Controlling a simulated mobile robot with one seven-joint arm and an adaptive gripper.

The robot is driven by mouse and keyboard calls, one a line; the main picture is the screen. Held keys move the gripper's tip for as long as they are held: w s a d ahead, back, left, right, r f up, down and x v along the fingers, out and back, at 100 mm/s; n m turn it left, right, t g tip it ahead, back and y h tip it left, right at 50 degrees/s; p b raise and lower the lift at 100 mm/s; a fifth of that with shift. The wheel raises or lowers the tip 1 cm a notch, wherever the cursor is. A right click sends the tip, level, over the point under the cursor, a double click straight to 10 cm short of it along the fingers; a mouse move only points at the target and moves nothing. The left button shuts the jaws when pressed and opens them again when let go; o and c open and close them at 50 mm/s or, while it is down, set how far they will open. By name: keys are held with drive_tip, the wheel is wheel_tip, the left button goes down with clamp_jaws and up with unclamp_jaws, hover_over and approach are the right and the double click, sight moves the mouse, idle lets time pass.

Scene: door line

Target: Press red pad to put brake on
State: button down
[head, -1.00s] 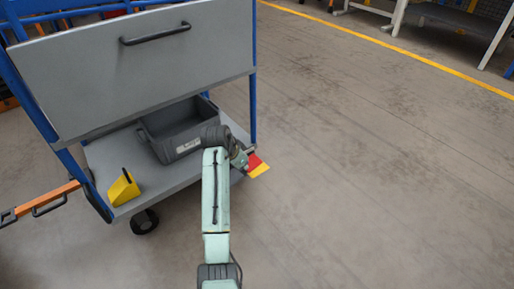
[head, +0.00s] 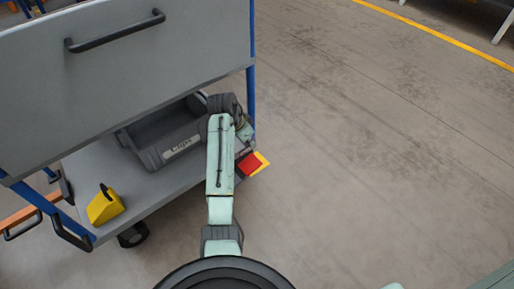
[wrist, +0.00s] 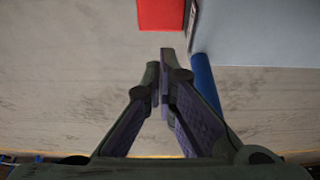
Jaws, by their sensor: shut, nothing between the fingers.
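The red pad (head: 249,165) is at the front right corner of the trolley's lower shelf, low near the floor, with a yellow area (head: 263,160) along its right side. In the wrist view the red pad (wrist: 162,14) shows at the top edge, cut off by the frame. My gripper (wrist: 160,72) is shut and empty. Its fingertips appear just below the pad in that picture, with a visible gap. Whether the fingers are above the pad's level cannot be told. In the head view my arm hides most of the gripper.
The trolley's grey upper panel (head: 110,70) with a black handle overhangs the shelf. A blue post (head: 251,95) stands close to my wrist; it shows in the wrist view (wrist: 206,84). A grey bin (head: 150,158) and yellow wedge (head: 104,206) sit on the shelf. Floor at right is clear.

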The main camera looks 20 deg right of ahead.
sight(257, 158)
drive_tip(key=b+x, duration=0.2)
drive_tip(key=x, duration=0.7)
drive_tip(key=shift+f, duration=0.25)
drive_tip(key=shift+d+f, duration=0.15)
drive_tip(key=shift+f, duration=0.1)
drive_tip(key=shift+w+d+f, duration=0.1)
drive_tip(key=shift+d+f, duration=0.2)
drive_tip(key=shift+f, duration=0.1)
drive_tip(key=shift+w+d+f+g+y, duration=0.15)
drive_tip(key=shift+d+f+y, duration=0.25)
drive_tip(key=shift+f, duration=0.3)
drive_tip(key=shift+w+d+f+g+y, duration=0.1)
drive_tip(key=shift+d+f+g+y, duration=0.15)
drive_tip(key=shift+f+y, duration=0.35)
drive_tip(key=shift+w+d+f+g+y, duration=0.1)
drive_tip(key=shift+d+f+y, duration=0.2)
drive_tip(key=shift+f, duration=0.55)
drive_tip(key=shift+s, duration=0.1)
